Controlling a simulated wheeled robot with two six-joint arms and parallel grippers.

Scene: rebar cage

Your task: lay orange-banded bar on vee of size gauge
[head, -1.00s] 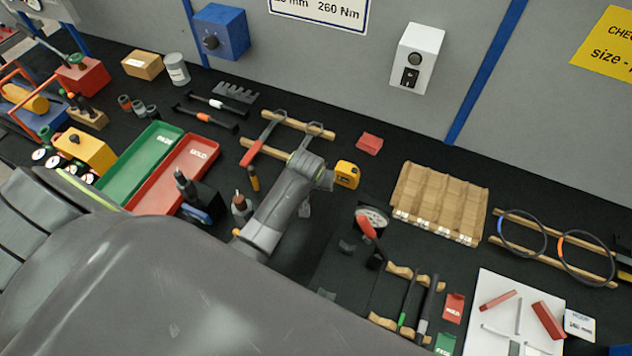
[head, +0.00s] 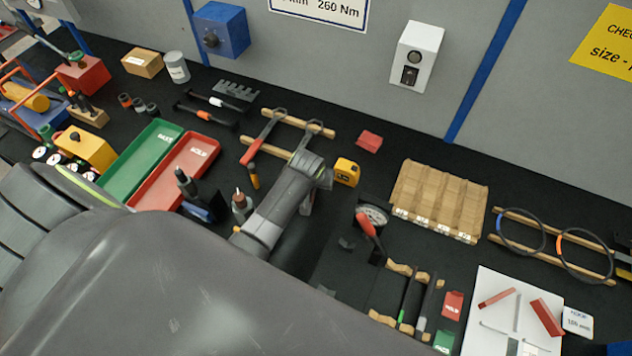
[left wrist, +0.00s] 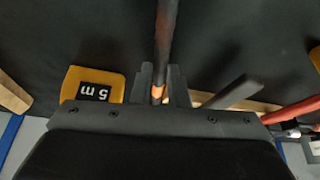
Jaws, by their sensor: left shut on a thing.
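My left gripper (left wrist: 160,88) is shut on a dark bar with an orange band (left wrist: 158,50). The band shows right at the fingertips, and the bar runs away from them to the top of the left wrist view. In the head view my left gripper (head: 307,201) is mostly hidden under my own wrist, and the held bar cannot be made out clearly. The size gauge, with a round dial (head: 373,215) and a red handle, stands to the right of my gripper, apart from it. Its vee is too dark to make out. My right gripper is not in view.
Red tray (head: 150,196) lies left.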

